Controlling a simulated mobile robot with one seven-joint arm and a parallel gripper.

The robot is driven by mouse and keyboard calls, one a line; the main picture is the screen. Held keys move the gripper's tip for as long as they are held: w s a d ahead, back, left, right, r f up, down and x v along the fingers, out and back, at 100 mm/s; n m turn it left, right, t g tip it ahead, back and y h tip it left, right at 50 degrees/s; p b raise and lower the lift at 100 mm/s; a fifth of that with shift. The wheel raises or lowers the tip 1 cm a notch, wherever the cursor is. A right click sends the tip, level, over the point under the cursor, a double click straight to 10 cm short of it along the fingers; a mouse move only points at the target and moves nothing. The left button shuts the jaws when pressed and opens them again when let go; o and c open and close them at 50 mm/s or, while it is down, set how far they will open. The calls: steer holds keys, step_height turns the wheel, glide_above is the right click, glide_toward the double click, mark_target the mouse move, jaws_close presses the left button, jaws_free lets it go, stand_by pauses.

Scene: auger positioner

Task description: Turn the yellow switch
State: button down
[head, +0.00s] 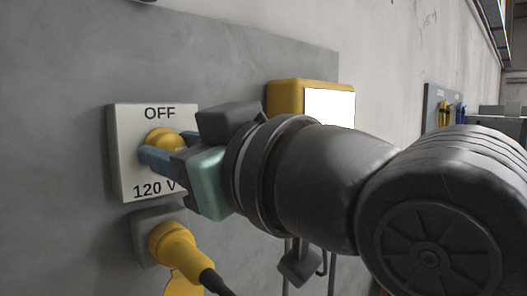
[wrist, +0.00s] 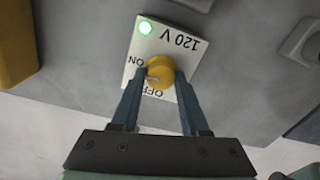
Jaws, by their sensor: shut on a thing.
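The yellow switch (head: 163,136) is a round knob on a white plate (head: 125,163) marked OFF and 120 V, fixed to the grey wall panel. The wrist view shows the same grip (wrist: 161,76). The fingers partly cover the knob and labels; I cannot tell exactly where the knob points.
A yellow plug with a black cable (head: 172,246) sits in a socket just below the plate. A yellow box with a bright white face (head: 285,97) is on the panel behind my wrist. Blue and yellow items (head: 450,112) hang farther right.

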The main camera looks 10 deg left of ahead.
steer(key=n+b, duration=0.3)
steer(key=n, duration=0.1)
steer(key=shift+f, duration=0.15)
steer(key=n+b, duration=0.2)
steer(key=n, duration=0.2)
steer(key=shift+s+a+n, duration=0.1)
steer(key=shift+n, duration=0.2)
steer(key=n+b, duration=0.2)
steer(key=n, duration=0.2)
steer(key=shift+h, duration=0.3)
steer(key=shift+n+b, duration=0.4)
steer(key=shift+n, duration=1.5)
steer(key=c, duration=0.9)
jaws_free()
steer(key=o, duration=0.5)
steer(key=shift+a, duration=0.1)
steer(key=shift+c, duration=0.2)
steer(key=shift+s, duration=0.1)
